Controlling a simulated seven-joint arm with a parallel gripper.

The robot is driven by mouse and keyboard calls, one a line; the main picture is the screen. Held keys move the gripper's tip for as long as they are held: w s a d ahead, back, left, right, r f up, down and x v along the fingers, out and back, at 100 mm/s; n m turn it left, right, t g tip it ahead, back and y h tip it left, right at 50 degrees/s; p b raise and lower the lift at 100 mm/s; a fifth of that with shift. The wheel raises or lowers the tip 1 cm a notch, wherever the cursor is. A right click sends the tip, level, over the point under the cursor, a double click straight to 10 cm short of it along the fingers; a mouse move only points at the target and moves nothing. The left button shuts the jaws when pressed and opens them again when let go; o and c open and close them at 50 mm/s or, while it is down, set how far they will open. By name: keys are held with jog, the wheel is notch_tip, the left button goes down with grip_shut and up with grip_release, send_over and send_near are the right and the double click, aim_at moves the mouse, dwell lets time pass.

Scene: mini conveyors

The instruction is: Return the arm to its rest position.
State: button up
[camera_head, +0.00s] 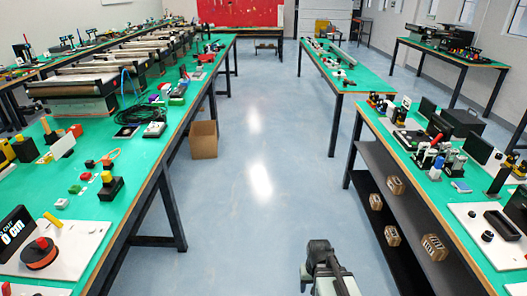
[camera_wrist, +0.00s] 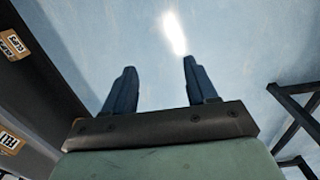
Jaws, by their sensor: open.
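My gripper (camera_wrist: 156,82) shows in the wrist view with its two dark fingers apart and nothing between them. It points over bare blue floor. In the head view, part of my arm (camera_head: 325,265) shows at the bottom, right of the middle, above the aisle floor between the two rows of tables. The fingertips cannot be made out in the head view.
A long green-topped table (camera_head: 130,185) with devices and conveyors stands on the left. Another green table (camera_head: 405,158) stands on the right, with small boxes (camera_head: 391,236) on its dark lower shelf. A cardboard box (camera_head: 204,140) sits on the floor. The middle aisle is clear.

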jog(key=s+f+g, duration=0.3)
jog(key=s+f, duration=0.6)
jog(key=s, duration=0.5)
jog(key=s+f+g, duration=0.3)
jog(key=s+f, duration=0.7)
jog(key=s, duration=0.4)
jog(key=shift+s+g, duration=0.3)
jog(key=shift+s, duration=0.1)
